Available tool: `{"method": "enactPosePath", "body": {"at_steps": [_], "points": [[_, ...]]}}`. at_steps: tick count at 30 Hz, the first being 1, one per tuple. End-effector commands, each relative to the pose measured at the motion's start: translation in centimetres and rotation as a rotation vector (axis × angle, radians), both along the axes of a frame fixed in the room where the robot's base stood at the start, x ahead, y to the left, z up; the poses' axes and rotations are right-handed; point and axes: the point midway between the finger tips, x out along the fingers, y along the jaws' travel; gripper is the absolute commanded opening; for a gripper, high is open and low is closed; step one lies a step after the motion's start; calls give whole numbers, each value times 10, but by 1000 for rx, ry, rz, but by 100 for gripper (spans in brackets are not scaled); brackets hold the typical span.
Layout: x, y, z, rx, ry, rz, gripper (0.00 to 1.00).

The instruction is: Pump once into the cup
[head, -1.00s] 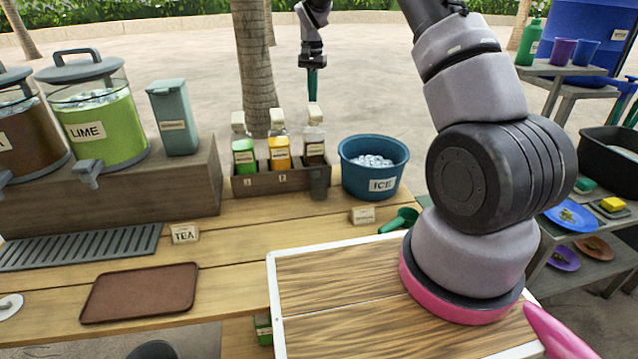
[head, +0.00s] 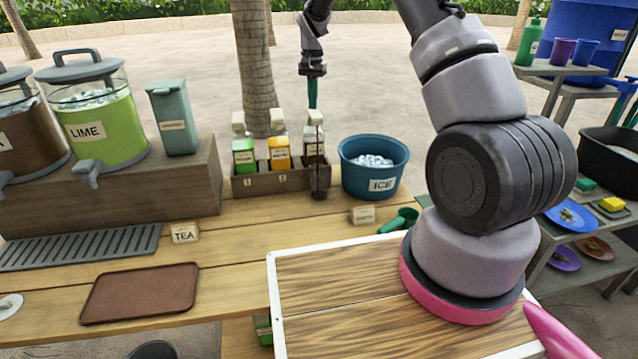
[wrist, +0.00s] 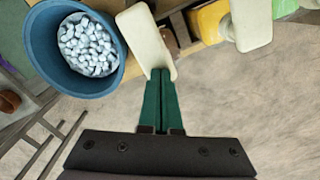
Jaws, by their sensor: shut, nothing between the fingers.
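Three pump bottles stand in a wooden caddy (head: 268,183): a green one (head: 244,152), a yellow one (head: 279,152) and a brown one (head: 313,148) at the right, each with a cream pump head. A small see-through cup (head: 320,183) stands in front of the brown bottle. A thin dark streak runs from that pump toward the cup, which looks dark inside. My gripper (head: 313,106) points down, shut and empty, with its green fingertips on the brown bottle's pump head. In the wrist view the closed fingertips (wrist: 162,74) meet the cream pump head (wrist: 148,42).
A blue ice bucket (head: 355,160) stands right of the caddy, with a green scoop (head: 404,219) before it. Drink dispensers (head: 105,125) and a teal container (head: 174,120) are at the left. A brown tray (head: 140,293) lies at the front left.

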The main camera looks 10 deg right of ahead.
Motion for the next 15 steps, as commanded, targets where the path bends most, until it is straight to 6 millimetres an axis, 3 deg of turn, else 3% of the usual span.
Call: {"method": "enactPosePath", "body": {"at_steps": [15], "points": [[-1,0,-11,1,3,-1,0]]}}
